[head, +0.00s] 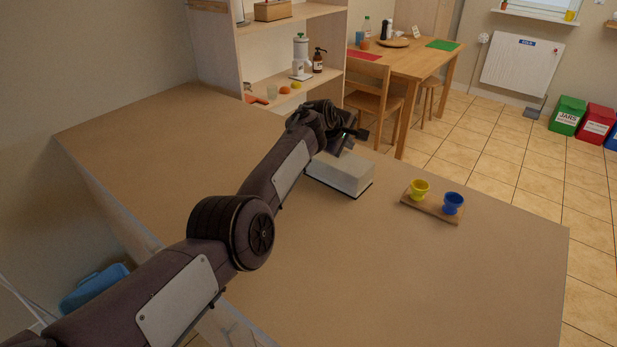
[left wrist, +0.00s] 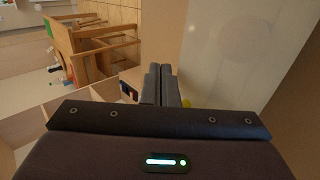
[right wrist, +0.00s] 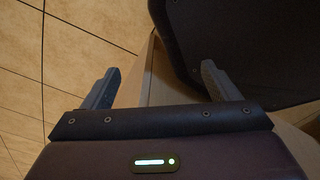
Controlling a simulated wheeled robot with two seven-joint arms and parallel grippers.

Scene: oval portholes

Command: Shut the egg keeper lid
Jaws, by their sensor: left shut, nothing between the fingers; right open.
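The egg keeper (head: 340,174) is a pale cream box with a dark base edge on the counter. My left forearm and gripper partly cover its far left side. I cannot tell how far its lid is down. My left gripper (head: 350,139) is shut and empty, just above the box's back edge; contact is unclear. In the left wrist view the closed fingers (left wrist: 161,83) are beside a large pale smooth surface (left wrist: 245,45), probably the egg keeper's. My right gripper (right wrist: 158,82) is open and empty in the right wrist view, away from the egg keeper.
On the counter (head: 430,285), a wooden board (head: 432,208) holds a yellow egg cup (head: 419,189) and a blue egg cup (head: 453,202), right of the box. The front counter is clear. Shelves (head: 275,80) and a dining table (head: 410,60) stand behind.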

